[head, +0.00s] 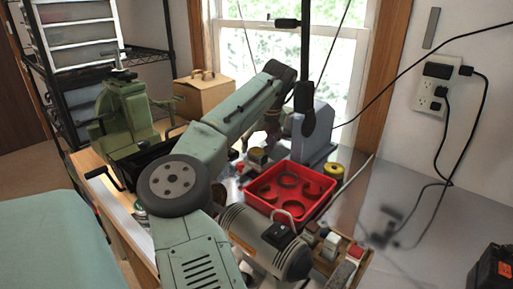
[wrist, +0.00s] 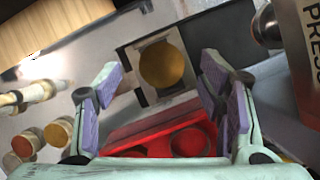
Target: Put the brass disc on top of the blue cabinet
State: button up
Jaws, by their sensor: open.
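The brass disc (wrist: 163,66) lies on a square grey block in the wrist view, centred beyond my fingertips. My gripper (wrist: 161,80) is open, its purple-padded fingers to the left and right of the disc, with nothing between them that I can see held. In the head view my gripper (head: 272,130) is mostly hidden behind my arm, above the workbench by the window. A small yellowish piece (head: 257,155) below it may be the disc on its block. A pale blue-green flat top (head: 50,245) at the lower left appears to be the blue cabinet.
A red tray (head: 317,201) with round recesses stands close to the gripper. A grey-blue press (head: 312,130) stands behind it, and a yellow spool (head: 333,169) to its right. A motor (head: 265,240) and small blocks crowd the front. A green machine (head: 125,115) stands left.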

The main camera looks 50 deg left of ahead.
jog(key=shift+w+a+f, duration=0.1)
jog(key=shift+a+f, duration=0.05)
jog(key=shift+f, duration=0.45)
jog(key=shift+c, duration=0.6)
jog(key=c, duration=1)
jog(key=shift+r, duration=0.15)
jog(key=shift+r+b, duration=0.35)
jog(key=shift+r, duration=0.25)
notch_tip(320, 180, up, 2)
jog(key=shift+w+b, duration=0.1)
jog(key=shift+b, duration=0.25)
jog(key=s+d+b, duration=0.2)
jog(key=s+d, duration=0.1)
jog(key=s, duration=0.1)
jog(key=s+d+r+b, duration=0.1)
jog(key=s+d+b, duration=0.1)
jog(key=s+d, duration=0.2)
jog(key=s+d+b, duration=0.2)
jog(key=s+d, duration=0.1)
jog(key=s, duration=0.1)
jog(key=shift+s+d+r, duration=0.15)
jog(key=shift+s+r, duration=0.1)
jog(key=shift+r, duration=0.05)
